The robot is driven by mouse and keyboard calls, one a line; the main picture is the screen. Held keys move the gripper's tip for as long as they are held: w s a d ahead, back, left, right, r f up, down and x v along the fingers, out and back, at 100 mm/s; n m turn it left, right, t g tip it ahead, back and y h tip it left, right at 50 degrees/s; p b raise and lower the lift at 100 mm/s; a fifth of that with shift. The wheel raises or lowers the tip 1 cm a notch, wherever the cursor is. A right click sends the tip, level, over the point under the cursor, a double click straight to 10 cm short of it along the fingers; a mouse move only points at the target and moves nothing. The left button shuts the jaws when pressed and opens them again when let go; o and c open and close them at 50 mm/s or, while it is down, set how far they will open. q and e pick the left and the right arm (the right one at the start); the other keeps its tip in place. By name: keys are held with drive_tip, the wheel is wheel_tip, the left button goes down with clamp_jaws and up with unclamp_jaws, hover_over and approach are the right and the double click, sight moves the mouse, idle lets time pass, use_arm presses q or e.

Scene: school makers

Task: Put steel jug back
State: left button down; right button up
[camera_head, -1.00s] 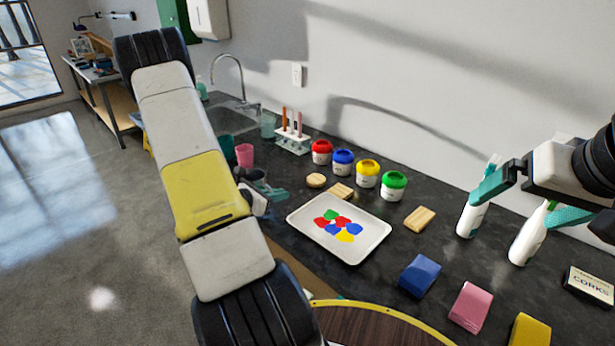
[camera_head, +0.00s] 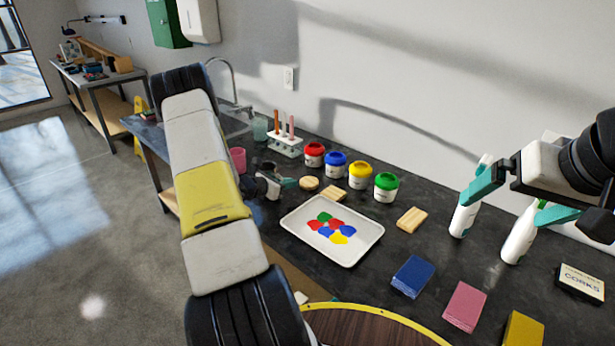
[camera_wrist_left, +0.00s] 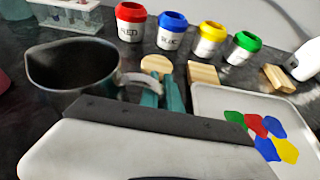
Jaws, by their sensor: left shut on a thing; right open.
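The steel jug (camera_wrist_left: 75,68) shows in the left wrist view, dark inside with its mouth facing up. Its handle reaches right, to the teal fingers of my left gripper (camera_wrist_left: 165,95), which are shut on it. In the head view my left gripper (camera_head: 287,183) is beside the tray's left corner, and my arm hides most of the jug. I cannot tell whether the jug's base touches the counter. My right gripper (camera_head: 503,208) is open and empty at the right, by two white bottles.
A white paint tray (camera_head: 347,262) lies right of my left gripper. Several paint pots (camera_head: 358,177) and wooden blocks (camera_head: 411,220) stand behind it. A test-tube rack (camera_head: 285,146), a pink cup (camera_head: 238,160) and the sink tap (camera_head: 232,85) are further left.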

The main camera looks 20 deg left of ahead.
use_arm(q)
drive_tip(key=shift+f, duration=0.5)
drive_tip(key=shift+f, duration=0.1)
drive_tip(key=c, duration=1.6)
unclamp_jaws()
drive_tip(key=shift+o, duration=0.2)
